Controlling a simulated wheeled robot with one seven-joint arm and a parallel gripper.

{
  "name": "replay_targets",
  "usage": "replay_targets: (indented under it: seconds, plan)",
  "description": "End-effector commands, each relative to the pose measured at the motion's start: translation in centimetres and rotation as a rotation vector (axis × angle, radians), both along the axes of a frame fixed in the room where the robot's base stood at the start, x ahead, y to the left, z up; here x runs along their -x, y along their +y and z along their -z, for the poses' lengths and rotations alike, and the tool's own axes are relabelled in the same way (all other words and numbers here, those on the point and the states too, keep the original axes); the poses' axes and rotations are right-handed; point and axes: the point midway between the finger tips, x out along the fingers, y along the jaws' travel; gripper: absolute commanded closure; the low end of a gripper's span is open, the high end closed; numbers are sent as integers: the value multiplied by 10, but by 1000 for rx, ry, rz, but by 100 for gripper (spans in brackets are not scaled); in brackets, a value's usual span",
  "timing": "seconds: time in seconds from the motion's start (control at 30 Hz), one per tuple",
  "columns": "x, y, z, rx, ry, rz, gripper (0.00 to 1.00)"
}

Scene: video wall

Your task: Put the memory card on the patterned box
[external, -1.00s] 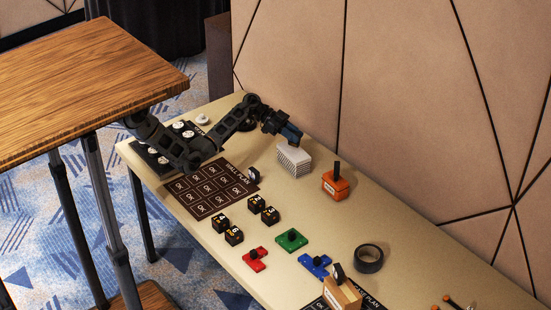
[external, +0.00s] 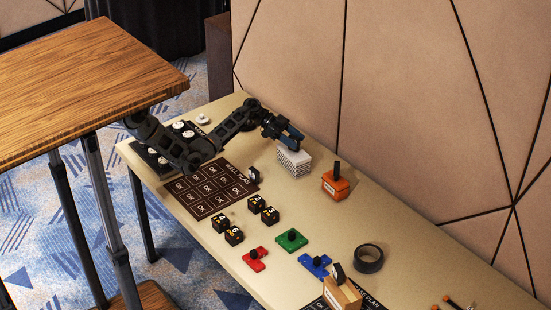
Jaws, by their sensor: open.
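The patterned box (external: 294,164), white with dark fine markings, stands on the beige table near the wall. My gripper (external: 295,145) is open at the box's upper edge in the picture and overlaps its top; I cannot tell whether it touches the box. I cannot make out the memory card. The area between the fingers and part of the box's top are hidden or too small to read.
An orange box (external: 335,185) stands to the right of the patterned box. A wall-plan mat (external: 211,189), black number cubes (external: 234,236), red (external: 255,259), green (external: 291,241) and blue pieces (external: 314,265), and a tape roll (external: 369,259) lie nearer the front.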

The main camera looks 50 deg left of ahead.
Motion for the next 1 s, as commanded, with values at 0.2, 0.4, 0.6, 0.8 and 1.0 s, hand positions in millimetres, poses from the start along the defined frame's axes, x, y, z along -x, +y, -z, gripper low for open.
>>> replay_targets:
  seconds: [0.2,0.4,0.6,0.8,1.0]
  plan:
    - [0,0,-5,0,0,0,48]
    - [12,30,-14,0,-3,-4,48]
    - [26,66,-31,0,-3,-3,48]
    - [37,92,-43,1,-1,-2,48]
    - [42,102,-48,0,0,-1,48]
